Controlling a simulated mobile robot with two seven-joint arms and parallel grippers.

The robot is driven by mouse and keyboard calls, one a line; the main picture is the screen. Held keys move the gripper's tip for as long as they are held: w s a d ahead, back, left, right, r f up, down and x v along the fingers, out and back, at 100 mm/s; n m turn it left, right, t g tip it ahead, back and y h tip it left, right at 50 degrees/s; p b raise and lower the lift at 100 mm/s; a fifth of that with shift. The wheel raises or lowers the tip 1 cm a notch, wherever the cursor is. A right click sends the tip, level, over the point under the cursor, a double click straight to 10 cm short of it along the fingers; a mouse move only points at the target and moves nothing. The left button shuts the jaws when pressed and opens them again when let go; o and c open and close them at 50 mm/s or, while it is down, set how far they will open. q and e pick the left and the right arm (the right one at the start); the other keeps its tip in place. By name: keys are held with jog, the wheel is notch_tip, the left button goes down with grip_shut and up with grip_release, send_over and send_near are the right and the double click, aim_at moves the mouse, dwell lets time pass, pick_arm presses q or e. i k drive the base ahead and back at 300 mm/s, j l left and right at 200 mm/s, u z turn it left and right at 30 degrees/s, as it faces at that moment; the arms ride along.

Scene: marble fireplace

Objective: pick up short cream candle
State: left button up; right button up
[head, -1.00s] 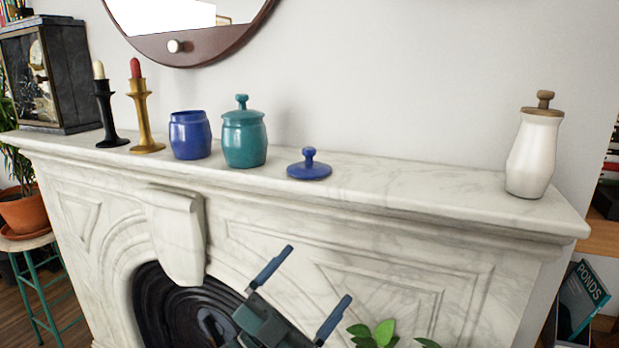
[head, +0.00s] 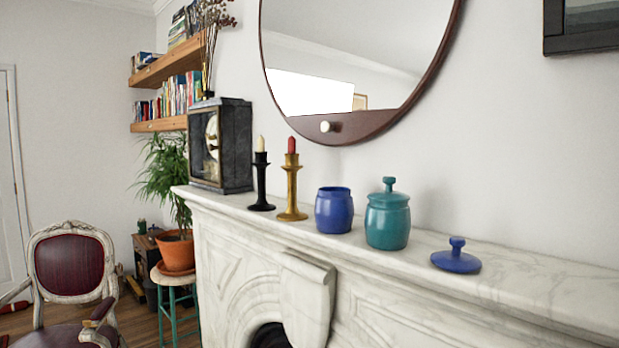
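The short cream candle (head: 260,143) stands upright in a black candle holder (head: 261,183) on the marble mantel, in the head view left of centre. Just right of it a red candle (head: 291,145) stands in a gold holder (head: 291,190). Neither of my grippers shows in the head view now.
A dark clock case (head: 222,147) stands left of the holders on the mantel (head: 390,262). To the right are an open blue jar (head: 334,211), a lidded teal jar (head: 387,216) and a blue lid (head: 456,258). A round mirror hangs behind. A chair (head: 72,268) and potted plant (head: 176,250) are left.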

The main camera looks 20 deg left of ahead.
aim_at(260, 141)
jog(key=j+z, duration=0.3)
jog(key=j, duration=1)
jog(key=i, duration=0.05)
